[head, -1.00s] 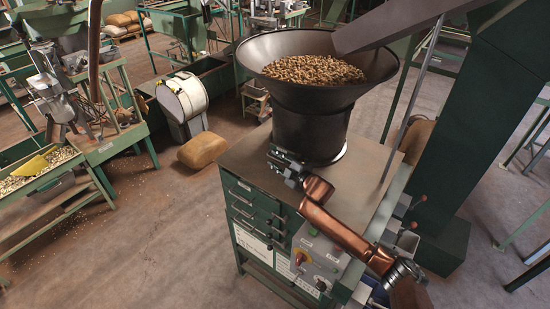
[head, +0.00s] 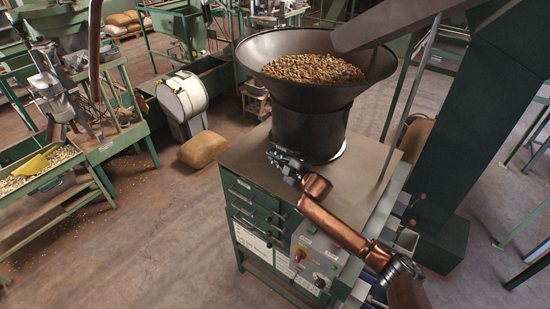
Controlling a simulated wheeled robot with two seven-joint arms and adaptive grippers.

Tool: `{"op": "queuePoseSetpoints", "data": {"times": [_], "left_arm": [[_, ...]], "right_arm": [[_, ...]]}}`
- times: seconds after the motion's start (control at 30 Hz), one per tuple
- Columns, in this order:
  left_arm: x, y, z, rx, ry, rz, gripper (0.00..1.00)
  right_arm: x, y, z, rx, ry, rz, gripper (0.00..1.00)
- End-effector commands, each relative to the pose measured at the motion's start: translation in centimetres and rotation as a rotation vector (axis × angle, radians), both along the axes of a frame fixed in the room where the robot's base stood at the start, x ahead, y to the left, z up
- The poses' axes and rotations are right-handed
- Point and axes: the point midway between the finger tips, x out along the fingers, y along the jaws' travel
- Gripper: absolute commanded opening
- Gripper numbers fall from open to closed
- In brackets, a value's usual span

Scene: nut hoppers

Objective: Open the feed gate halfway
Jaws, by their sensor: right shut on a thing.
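A dark metal hopper (head: 310,125) full of brown nuts (head: 313,68) stands on the green cabinet's flat top (head: 240,158). My right arm reaches in from the lower right. Its gripper (head: 273,153) is at the front left foot of the hopper, just above the cabinet's front edge. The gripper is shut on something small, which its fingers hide. I cannot make out the feed gate or how far open it is. A copper-coloured arm link of mine stands upright at the left.
A grey control box (head: 318,257) with knobs is on the cabinet front, right of the drawers (head: 252,207). A grey chute (head: 395,22) leans over the hopper from the upper right. A sack (head: 203,150) lies on the floor, left of the cabinet.

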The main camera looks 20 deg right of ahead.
Motion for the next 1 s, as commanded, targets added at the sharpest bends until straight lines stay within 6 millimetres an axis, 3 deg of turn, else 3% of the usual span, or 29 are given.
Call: {"op": "queuePoseSetpoints", "data": {"times": [0.37, 0.63, 0.93, 1.0], "left_arm": [[1.1, -0.1, 0.1, -0.001, -0.014, -0.002, 0.40], [1.1, 0.0, 1.3, -0.001, -0.014, -0.002, 0.40], [0.8, 0.0, 1.2, 0.000, -0.011, -0.002, 0.40], [0.8, 0.0, 1.2, 0.000, -0.010, -0.002, 0.40]], "right_arm": [[0.0, 0.0, -0.1, 0.000, 0.002, -0.001, 0.00], [-2.3, 3.0, -0.1, 0.002, 0.004, 0.002, 0.00], [-2.5, 3.2, -0.1, 0.000, 0.002, 0.000, 0.00], [-2.5, 3.2, -0.2, 0.000, 0.002, 0.000, 0.10]]}}
